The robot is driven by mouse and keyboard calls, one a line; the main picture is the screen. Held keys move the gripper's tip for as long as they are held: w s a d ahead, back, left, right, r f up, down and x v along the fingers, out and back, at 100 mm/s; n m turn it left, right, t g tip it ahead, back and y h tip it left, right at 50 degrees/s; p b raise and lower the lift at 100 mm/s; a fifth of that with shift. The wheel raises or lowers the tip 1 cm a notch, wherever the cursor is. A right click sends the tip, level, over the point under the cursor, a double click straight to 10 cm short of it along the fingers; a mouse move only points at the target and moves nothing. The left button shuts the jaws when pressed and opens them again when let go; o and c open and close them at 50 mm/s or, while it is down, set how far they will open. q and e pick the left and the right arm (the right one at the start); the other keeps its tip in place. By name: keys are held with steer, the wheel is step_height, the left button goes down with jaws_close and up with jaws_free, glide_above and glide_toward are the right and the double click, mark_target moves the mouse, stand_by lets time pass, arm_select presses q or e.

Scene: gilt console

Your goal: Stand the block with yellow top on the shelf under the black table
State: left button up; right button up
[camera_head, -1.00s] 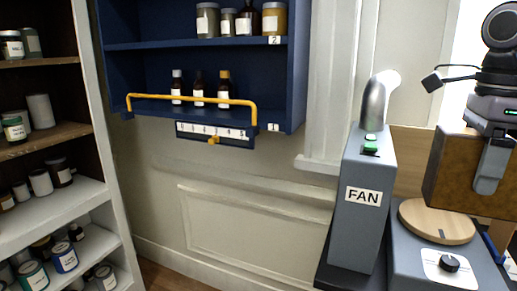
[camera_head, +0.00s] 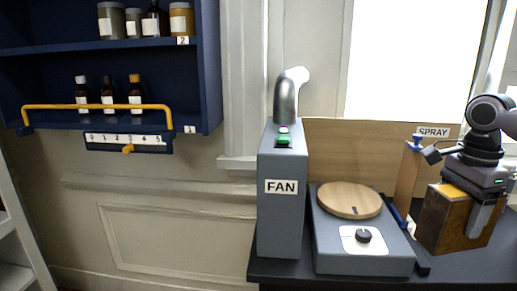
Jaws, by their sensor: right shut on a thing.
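The brown block with the yellow top (camera_head: 444,218) is upright at the right, over the black table (camera_head: 345,283). My right gripper (camera_head: 480,212) is shut on this block from the right and above, with a grey finger against its side. The gripper covers much of the yellow top, of which only a strip shows. I cannot tell whether the block touches the table. The shelf under the table is out of view. My left gripper is not in view.
A grey box marked FAN (camera_head: 281,210) with a metal nozzle stands at the table's left end. Beside it is a grey unit with a round wooden disc (camera_head: 349,200) and a knob. A wooden stand (camera_head: 407,180) by the SPRAY sign is near the block. A blue wall shelf (camera_head: 208,80) holds bottles.

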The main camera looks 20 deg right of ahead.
mark_target(440, 253)
steer(key=shift+s+f+n, duration=0.15)
steer(key=shift+f+n, duration=0.15)
steer(key=shift+f, duration=0.5)
steer(key=shift+s+a+f+n, duration=0.15)
steer(key=shift+f+n, duration=0.15)
steer(key=shift+f, duration=0.55)
steer(key=shift+s+a+f+n, duration=0.1)
steer(key=shift+f+n, duration=0.2)
steer(key=shift+f, duration=0.5)
steer(key=shift+a+f+n, duration=0.4)
steer(key=shift+f, duration=0.45)
steer(key=shift+w+a+f+n, duration=0.15)
steer(key=shift+a+f+n, duration=0.1)
steer(key=shift+a+f, duration=0.25)
steer(key=shift+w+a+f+n, duration=0.1)
steer(key=shift+a+f+n, duration=0.15)
steer(key=shift+f, duration=0.3)
steer(key=w+a+f+n, duration=0.2)
steer(key=a+n, duration=0.4)
steer(key=a, duration=0.3)
steer(key=w+a+f+n, duration=0.2)
steer(key=a+n, duration=0.3)
steer(key=a, duration=0.5)
steer(key=w+a+f+n, duration=0.2)
steer(key=w+a+n, duration=0.2)
steer(key=a, duration=0.5)
steer(key=n, duration=0.2)
steer(key=shift+w+a+n, duration=0.3)
